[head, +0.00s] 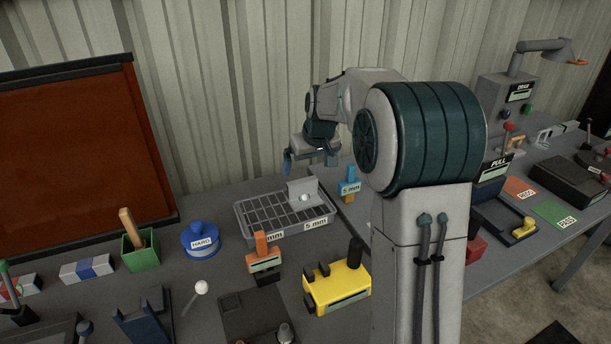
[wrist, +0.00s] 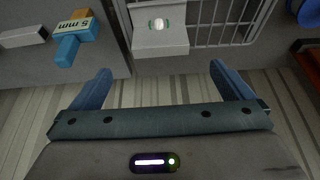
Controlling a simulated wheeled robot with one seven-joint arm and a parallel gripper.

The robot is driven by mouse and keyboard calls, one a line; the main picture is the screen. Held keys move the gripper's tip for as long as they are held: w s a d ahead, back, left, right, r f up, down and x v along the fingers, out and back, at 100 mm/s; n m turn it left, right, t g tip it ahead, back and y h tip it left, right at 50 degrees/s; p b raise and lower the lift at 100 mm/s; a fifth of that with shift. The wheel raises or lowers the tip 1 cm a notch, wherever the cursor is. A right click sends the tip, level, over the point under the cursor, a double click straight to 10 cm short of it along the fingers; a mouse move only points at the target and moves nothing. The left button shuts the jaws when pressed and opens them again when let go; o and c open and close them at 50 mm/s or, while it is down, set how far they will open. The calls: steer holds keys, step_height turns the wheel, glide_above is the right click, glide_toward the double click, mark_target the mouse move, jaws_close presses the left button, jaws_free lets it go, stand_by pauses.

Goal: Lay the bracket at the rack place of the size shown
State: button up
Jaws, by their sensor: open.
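The grey L-shaped bracket (head: 303,187) sits at the back right of the wire rack (head: 243,232), with one flange standing up. A white round spot shows on it. In the wrist view the bracket (wrist: 160,45) has a green ring around this spot. The rack's front edge bears a "5 mm" label (head: 316,224) at the right and a partly hidden "mm" label (head: 273,236) further left. My gripper (head: 310,160) is open and empty, above and behind the bracket. In the wrist view its blue fingers (wrist: 163,84) are apart, with the bracket beyond them.
A blue piece marked "5 mm" (head: 349,187) stands right of the rack. An orange piece (head: 263,252) and a yellow block (head: 338,287) stand in front. A blue "HARD" pot (head: 200,240) is at the left. The corrugated wall (head: 240,90) rises close behind.

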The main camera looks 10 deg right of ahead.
steer(key=s+r, duration=0.4)
steer(key=s, duration=1.2)
steer(key=s+f+m, duration=0.1)
steer(key=s+f, duration=0.1)
steer(key=s, duration=0.7)
steer(key=s+a+f+m+g, duration=0.1)
steer(key=s+f, duration=0.1)
steer(key=s, duration=0.7)
steer(key=shift+f+g+h, duration=0.3)
steer(key=shift+f+h, duration=0.1)
steer(key=shift+s, duration=0.1)
